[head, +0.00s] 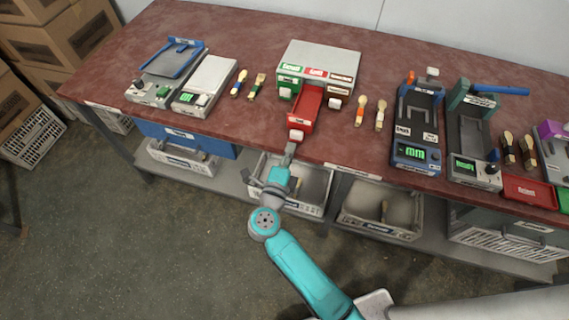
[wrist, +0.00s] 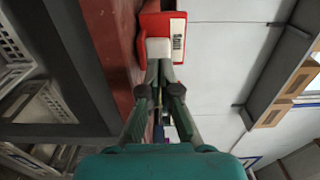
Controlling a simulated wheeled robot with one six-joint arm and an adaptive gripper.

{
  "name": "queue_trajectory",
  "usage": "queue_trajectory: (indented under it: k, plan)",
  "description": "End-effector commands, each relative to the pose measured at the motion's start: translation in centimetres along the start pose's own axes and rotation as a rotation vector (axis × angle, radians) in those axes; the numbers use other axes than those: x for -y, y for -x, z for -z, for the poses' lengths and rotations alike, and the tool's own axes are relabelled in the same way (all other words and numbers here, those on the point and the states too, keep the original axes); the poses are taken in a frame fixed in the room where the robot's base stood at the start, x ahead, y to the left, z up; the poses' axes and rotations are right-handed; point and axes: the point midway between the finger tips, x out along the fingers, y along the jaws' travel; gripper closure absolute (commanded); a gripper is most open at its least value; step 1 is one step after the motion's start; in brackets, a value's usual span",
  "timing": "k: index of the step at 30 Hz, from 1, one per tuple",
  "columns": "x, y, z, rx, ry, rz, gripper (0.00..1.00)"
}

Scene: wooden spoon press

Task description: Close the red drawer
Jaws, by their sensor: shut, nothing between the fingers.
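The red drawer (head: 306,108) is pulled out toward me from the middle of a small white cabinet (head: 320,63) on the table. Its inside shows from above. Its front has a white label and a pale handle. My gripper (head: 291,147) is shut and empty, just in front of that handle. In the wrist view the closed fingertips (wrist: 160,66) point at the handle below the red drawer front (wrist: 150,25). They are at or very near the handle; I cannot tell whether they touch.
Grey crates (head: 380,211) stand on the shelf below.

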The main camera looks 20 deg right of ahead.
Motion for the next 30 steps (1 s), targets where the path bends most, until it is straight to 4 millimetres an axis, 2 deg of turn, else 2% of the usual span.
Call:
queue_trajectory:
  k: [3, 7, 22, 30]
  plan:
    - [0.0, -1.5, 0.1, -0.002, 0.0, 0.0, 1.0]
    - [0.0, -2.4, 0.1, -0.002, 0.0, 0.0, 1.0]
    - [-0.1, -3.0, 0.0, 0.0, 0.0, -0.001, 1.0]
    - [0.0, -6.6, 0.0, -0.002, 0.0, 0.0, 1.0]
